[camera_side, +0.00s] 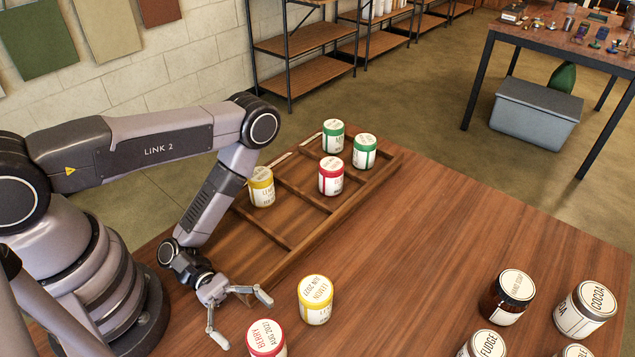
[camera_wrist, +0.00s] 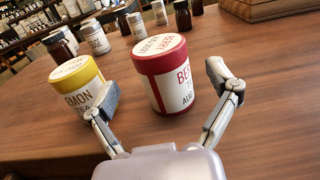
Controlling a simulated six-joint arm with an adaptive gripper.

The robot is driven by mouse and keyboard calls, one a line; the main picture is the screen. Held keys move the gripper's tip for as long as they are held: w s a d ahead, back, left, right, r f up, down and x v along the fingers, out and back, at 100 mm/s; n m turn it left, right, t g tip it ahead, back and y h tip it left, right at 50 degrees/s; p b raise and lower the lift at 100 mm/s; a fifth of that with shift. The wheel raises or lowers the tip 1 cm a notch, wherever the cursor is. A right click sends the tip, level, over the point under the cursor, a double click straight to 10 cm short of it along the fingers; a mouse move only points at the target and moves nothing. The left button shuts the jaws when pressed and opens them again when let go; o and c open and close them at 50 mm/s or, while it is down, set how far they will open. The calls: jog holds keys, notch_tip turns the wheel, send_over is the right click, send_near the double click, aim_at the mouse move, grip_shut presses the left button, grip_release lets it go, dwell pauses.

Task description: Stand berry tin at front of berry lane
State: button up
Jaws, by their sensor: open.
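The berry tin (camera_side: 266,340), white with a red lid and red band, stands upright on the table near the front edge of the side view. In the wrist view the berry tin (camera_wrist: 166,76) stands ahead of my gripper, between the lines of its fingers. My gripper (camera_side: 238,318) is open and empty, low over the table and left of the tin. In the wrist view my gripper (camera_wrist: 163,95) shows both fingers spread. The wooden lane tray (camera_side: 320,232) lies behind. A red-banded tin (camera_side: 331,176) stands in its middle lane, with empty room in front of it.
A yellow lemon tin (camera_side: 316,299) stands close to the berry tin; in the wrist view it is by the left finger. The tray also holds a yellow tin (camera_side: 261,187) and two green tins (camera_side: 364,151). Several jars (camera_side: 507,297) stand at right.

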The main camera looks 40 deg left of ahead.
jog(key=a, duration=0.7)
jog(key=shift+a, duration=0.35)
jog(key=shift+w+a+r, duration=0.1)
jog(key=shift+a+r, duration=0.05)
jog(key=shift+a, duration=0.05)
jog(key=w+a+r+m+g+y, duration=0.3)
jog(key=r+m+y, duration=0.2)
jog(key=r+m, duration=0.3)
jog(key=w+a+r+m+g+y, duration=0.25)
jog(key=r+m+y, duration=0.2)
jog(key=r, duration=0.65)
jog(key=s+a+r+m+t+y, duration=0.2)
jog(key=a+r+t+y, duration=0.1)
jog(key=r, duration=0.5)
jog(key=s+a+r+m+t+y, duration=0.3)
jog(key=a+r+t+y, duration=0.1)
jog(key=r+t, duration=0.3)
notch_tip(320, 180, up, 2)
jog(key=shift+s+r+t+y, duration=0.15)
jog(key=shift+t+y, duration=0.2)
jog(key=shift+y, duration=0.3)
jog(key=shift+o, duration=0.6)
jog(key=shift+s+a+r+m, duration=0.15)
jog(key=shift+r+m, duration=0.1)
